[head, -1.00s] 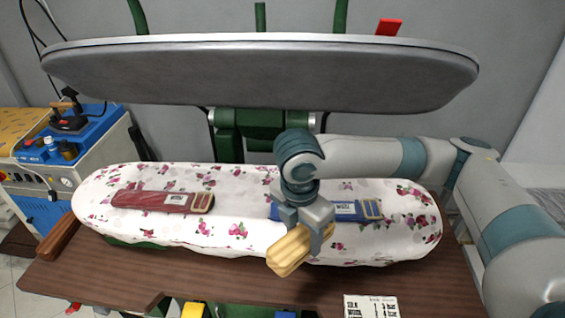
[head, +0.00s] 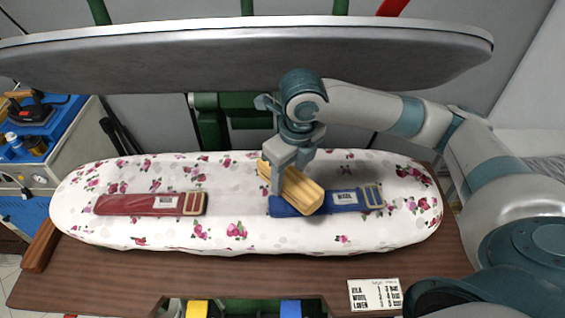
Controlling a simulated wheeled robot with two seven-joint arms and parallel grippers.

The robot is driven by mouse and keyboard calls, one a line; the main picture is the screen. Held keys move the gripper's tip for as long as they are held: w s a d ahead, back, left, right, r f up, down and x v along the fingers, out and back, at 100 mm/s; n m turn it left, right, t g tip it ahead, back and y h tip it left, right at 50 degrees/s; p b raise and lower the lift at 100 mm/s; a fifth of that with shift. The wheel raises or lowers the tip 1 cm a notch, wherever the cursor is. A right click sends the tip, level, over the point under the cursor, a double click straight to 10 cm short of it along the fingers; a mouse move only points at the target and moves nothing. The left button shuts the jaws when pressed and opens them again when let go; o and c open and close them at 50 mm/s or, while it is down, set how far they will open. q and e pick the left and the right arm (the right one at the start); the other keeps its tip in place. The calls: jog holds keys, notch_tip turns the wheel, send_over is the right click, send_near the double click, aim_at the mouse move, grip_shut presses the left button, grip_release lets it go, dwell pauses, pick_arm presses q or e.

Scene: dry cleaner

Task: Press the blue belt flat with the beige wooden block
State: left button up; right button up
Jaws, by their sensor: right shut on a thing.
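The blue belt (head: 345,197) lies folded on the right half of the floral pressing board, with a white label and a buckle at its right end. My right gripper (head: 284,178) is shut on the beige wooden block (head: 304,193), which is tilted, its lower right end over the left part of the belt. I cannot tell whether the block touches the belt. The block hides some of the belt's upper left edge. My left gripper is not in view.
A red belt (head: 140,204) lies on the left half of the floral board (head: 240,170). The grey upper press plate (head: 240,62) hangs open above. A printed card (head: 375,294) lies on the wooden table (head: 200,268). An iron (head: 30,110) stands at far left.

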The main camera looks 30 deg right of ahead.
jog(key=shift+w+r, duration=0.1)
dwell(0.4)
notch_tip(320, 180, down, 6)
jog(key=b, duration=0.6)
jog(key=shift+b, duration=0.4)
jog(key=shift+f, duration=0.5)
dwell(1.5)
jog(key=shift+r, duration=0.1)
